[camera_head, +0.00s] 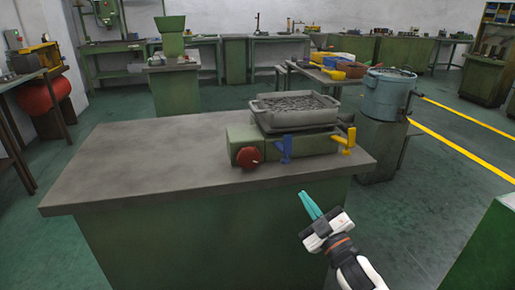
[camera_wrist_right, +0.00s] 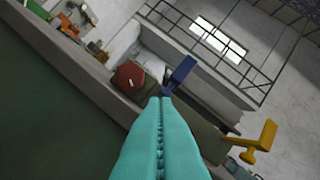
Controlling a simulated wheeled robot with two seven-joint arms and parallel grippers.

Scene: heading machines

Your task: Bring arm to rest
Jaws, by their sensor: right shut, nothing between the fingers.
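My right gripper (camera_head: 306,200) is in front of the near workbench's front side, low and toward the right, with its teal fingers pointing up and left. In the right wrist view the teal fingers (camera_wrist_right: 162,110) lie together, shut and with nothing between them. The green machine on the bench (camera_head: 300,150) has a red knob (camera_head: 248,157), a blue lever (camera_head: 285,148) and a yellow lever (camera_head: 346,141). In the right wrist view the blue lever (camera_wrist_right: 180,72) shows beyond the fingertips, and the yellow lever (camera_wrist_right: 258,142) is at right. My left gripper is not in view.
The bench top (camera_head: 140,155) is bare at left. A grey tray (camera_head: 295,111) full of small dark pieces sits on the machine. A blue pot (camera_head: 388,97) stands on a green stand behind the bench. A green block (camera_head: 488,245) is at lower right. Open floor (camera_head: 410,205) lies right of the bench.

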